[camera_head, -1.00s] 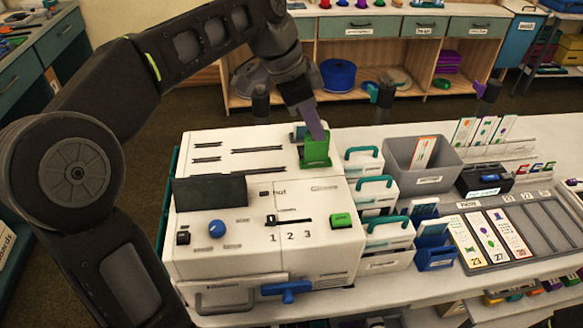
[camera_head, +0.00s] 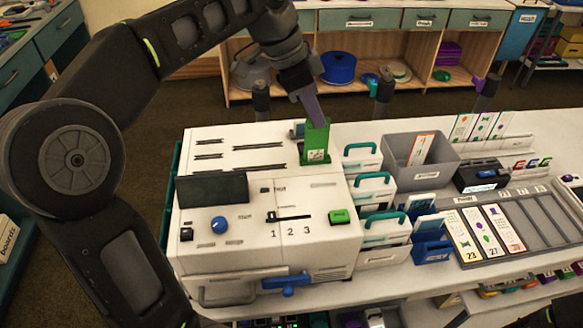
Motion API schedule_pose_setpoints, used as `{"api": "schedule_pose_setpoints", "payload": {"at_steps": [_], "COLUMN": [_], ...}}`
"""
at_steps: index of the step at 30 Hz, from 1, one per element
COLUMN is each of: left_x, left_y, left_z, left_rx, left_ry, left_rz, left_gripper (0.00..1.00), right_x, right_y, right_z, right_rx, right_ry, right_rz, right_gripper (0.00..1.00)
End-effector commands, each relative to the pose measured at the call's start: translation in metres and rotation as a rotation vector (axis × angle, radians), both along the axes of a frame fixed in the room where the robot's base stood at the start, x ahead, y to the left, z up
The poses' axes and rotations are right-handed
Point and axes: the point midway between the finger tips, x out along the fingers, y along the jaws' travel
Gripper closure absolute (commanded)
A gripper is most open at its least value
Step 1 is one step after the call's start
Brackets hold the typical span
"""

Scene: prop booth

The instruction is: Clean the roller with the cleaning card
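A white machine (camera_head: 250,255) stands on the white counter, with a dark screen, a blue knob, a slider marked 1 2 3 and a green button on it. A green piece (camera_head: 316,143), which looks like the cleaning card, stands upright at the machine's back right top. My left gripper (camera_head: 312,112) reaches down from above, its purple fingers at the card's top edge. They look closed on it. The card's lower end is at the machine top; I cannot tell how far it is inserted. The roller is not visible. My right gripper is not in view.
Small white bins with teal handles (camera_head: 372,190) stand right of the machine, beside a grey bin (camera_head: 420,160). A grey card rack (camera_head: 540,222) and a dark box (camera_head: 484,175) are farther right. Wooden shelves (camera_head: 300,80) stand behind.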

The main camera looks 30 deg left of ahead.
Motion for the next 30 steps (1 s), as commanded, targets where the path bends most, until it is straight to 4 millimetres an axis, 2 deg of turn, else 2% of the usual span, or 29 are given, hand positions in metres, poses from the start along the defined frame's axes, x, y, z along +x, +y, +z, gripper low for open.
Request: {"api": "schedule_pose_setpoints", "payload": {"at_steps": [14, 30], "left_x": [0.0, 0.0], "left_y": [0.0, 0.0], "left_z": [0.001, 0.023], "left_rx": [0.0, 0.0], "left_ry": [0.0, 0.0], "left_rz": [0.0, 0.0], "left_gripper": [1.0, 1.0], "right_x": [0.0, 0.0], "right_y": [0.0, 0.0], "right_z": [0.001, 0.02], "right_rx": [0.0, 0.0], "right_ry": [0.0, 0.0], "right_rz": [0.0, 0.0], "right_gripper": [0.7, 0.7]}}
